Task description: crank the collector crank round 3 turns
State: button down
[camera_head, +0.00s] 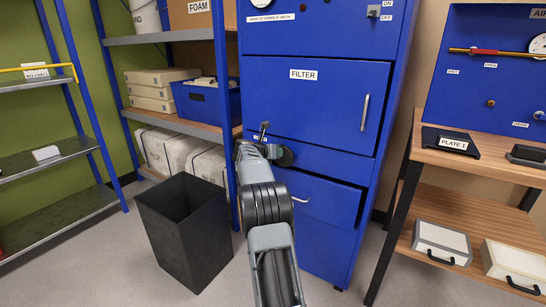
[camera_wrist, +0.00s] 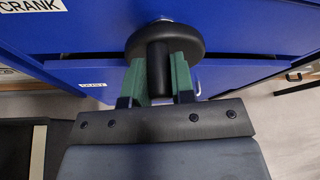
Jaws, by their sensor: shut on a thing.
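The collector is a tall blue cabinet (camera_head: 315,110) in the middle of the head view. Its crank, a dark round piece (camera_head: 287,157), is low on the cabinet's front left, partly hidden by my arm. In the wrist view the crank (camera_wrist: 143,42) is a black disc with a black handle knob (camera_wrist: 159,68) pointing towards me. My gripper (camera_wrist: 160,85) is shut on this knob, with a green pad on each side. A CRANK label (camera_wrist: 25,6) is at the upper left. In the head view the fingertips are hidden behind my wrist.
A dark open bin (camera_head: 185,230) stands left of my arm. A lower drawer (camera_head: 315,205) sits below the crank and looks slightly open. Shelves (camera_head: 165,35) stand at left, a wooden workbench (camera_head: 485,165) at right. Some floor is clear in front.

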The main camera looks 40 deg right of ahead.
jog(key=m+t+b, duration=0.1)
jog(key=s+m+t+b, duration=0.1)
jog(key=m+b, duration=0.1)
jog(key=m, duration=0.1)
jog(key=shift+s+d+t+y+b, duration=0.3)
jog(key=shift+s+t+y, duration=0.1)
dwell(0.4)
jog(key=c, duration=1.1)
grip_release()
jog(key=shift+o, duration=0.7)
jog(key=p+v, duration=0.2)
jog(key=v, duration=1.2)
